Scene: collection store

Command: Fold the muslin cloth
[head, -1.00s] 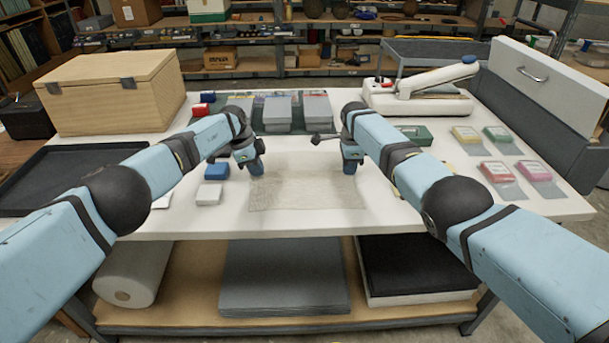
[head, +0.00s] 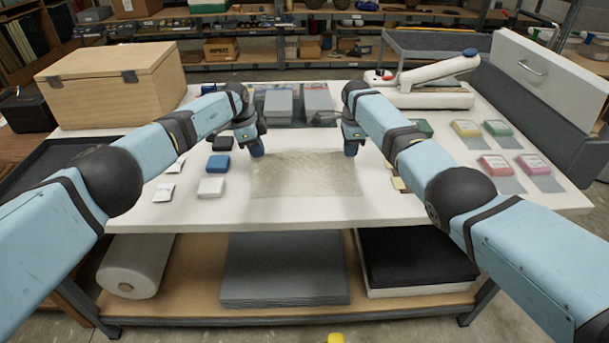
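The muslin cloth (head: 306,178) is a thin, beige, see-through rectangle lying flat on the white tabletop near the front middle. My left gripper (head: 256,152) points down at the cloth's far left corner. My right gripper (head: 350,150) points down at its far right corner. Both fingertips are small and dark in this view, so I cannot tell whether they are open or shut, or whether they touch the cloth. The cloth's far corners are partly hidden by the grippers.
Small blue and white boxes (head: 211,187) stand left of the cloth. Stacked grey packs (head: 278,104) lie behind it. Coloured packets (head: 495,165) lie at the right. A wooden chest (head: 112,85) and a black tray (head: 50,160) are at the left. The front table strip is clear.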

